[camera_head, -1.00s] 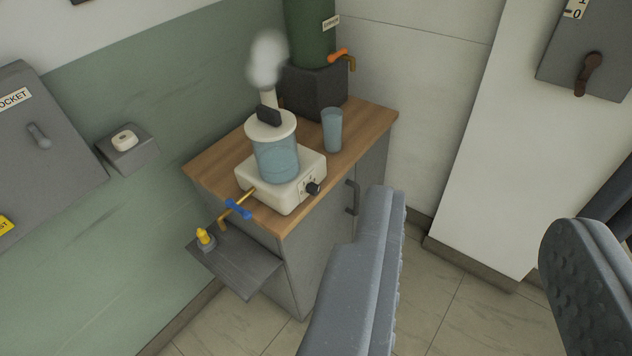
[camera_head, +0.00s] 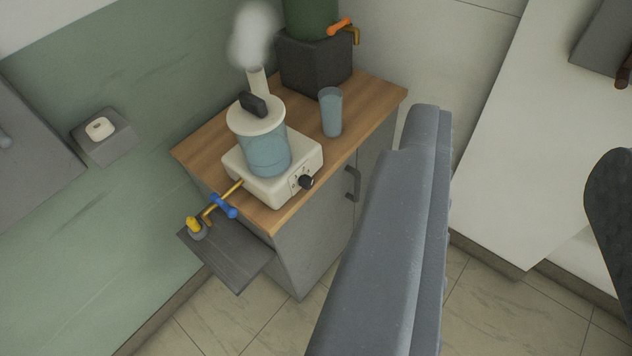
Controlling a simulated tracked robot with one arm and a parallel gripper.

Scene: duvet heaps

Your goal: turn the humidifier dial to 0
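The humidifier (camera_head: 268,153) stands on the cabinet top. It has a white base, a clear blue water tank and a white lid with a dark handle, and vapour rises from its spout. Its black dial (camera_head: 306,182) is on the base's right front face; the setting is too small to read. My gripper (camera_head: 515,165) is open and empty, its two grey fingers wide apart at the right. The left finger shows large in front of the cabinet's right side; the right finger is cut by the picture edge. Both fingers are apart from the dial.
A blue glass (camera_head: 331,113) stands right of the humidifier on the wooden cabinet top (camera_head: 375,99). A dark green tank (camera_head: 312,18) with an orange-handled tap is behind. A blue-handled brass tap (camera_head: 223,206) sits above a low grey shelf (camera_head: 238,266). Floor is clear at front.

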